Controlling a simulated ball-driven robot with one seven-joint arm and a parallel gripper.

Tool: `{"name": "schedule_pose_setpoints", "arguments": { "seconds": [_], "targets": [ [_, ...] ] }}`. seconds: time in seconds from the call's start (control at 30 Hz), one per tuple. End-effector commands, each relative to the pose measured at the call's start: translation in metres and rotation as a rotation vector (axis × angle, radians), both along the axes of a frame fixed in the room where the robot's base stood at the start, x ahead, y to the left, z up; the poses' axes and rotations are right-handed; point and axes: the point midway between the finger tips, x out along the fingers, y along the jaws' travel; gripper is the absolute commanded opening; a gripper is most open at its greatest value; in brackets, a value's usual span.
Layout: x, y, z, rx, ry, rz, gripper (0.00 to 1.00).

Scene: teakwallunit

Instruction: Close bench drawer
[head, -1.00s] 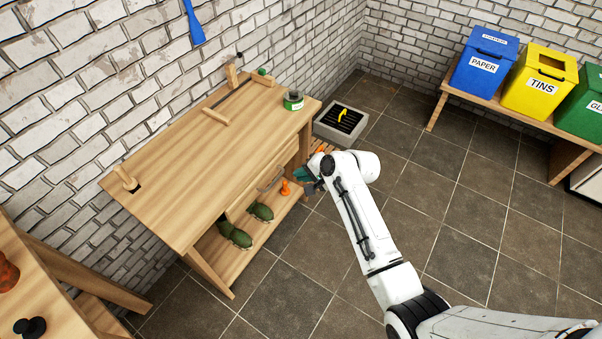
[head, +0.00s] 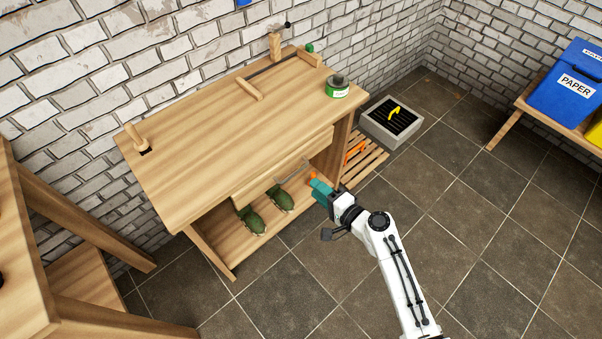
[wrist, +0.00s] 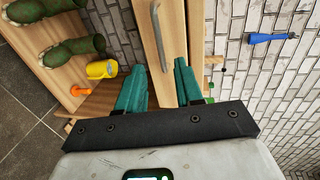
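The wooden workbench (head: 215,115) stands against the brick wall. Its drawer (head: 305,150) is under the front edge of the top and seems to stick out a little; how far I cannot tell. The drawer front (wrist: 173,45) fills the upper middle of the wrist view, with a grey metal bar handle (wrist: 158,38). My gripper (head: 319,188) has teal fingers and is near the right part of the drawer front. In the wrist view my gripper (wrist: 160,82) is open and empty, its fingers apart below the handle's end. I cannot tell whether it touches the drawer.
Green boots (head: 265,212) and a yellow item (wrist: 102,69) are on the lower shelf. A green tin (head: 338,88) sits on the bench top. A grey box (head: 392,122) and a slatted pallet (head: 364,165) lie right of the bench. The tiled floor in front is clear.

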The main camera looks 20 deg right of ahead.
Motion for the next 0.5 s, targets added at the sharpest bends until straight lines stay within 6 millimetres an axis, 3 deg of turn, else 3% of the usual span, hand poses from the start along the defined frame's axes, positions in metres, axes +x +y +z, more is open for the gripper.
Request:
{"name": "schedule_pose_setpoints", "arguments": {
  "seconds": [0.3,0.5],
  "targets": [
    [0.055,0.018,-0.012,0.001,0.000,0.003,0.36],
    [0.076,0.025,-0.017,0.001,0.000,0.002,0.36]
  ]
}}
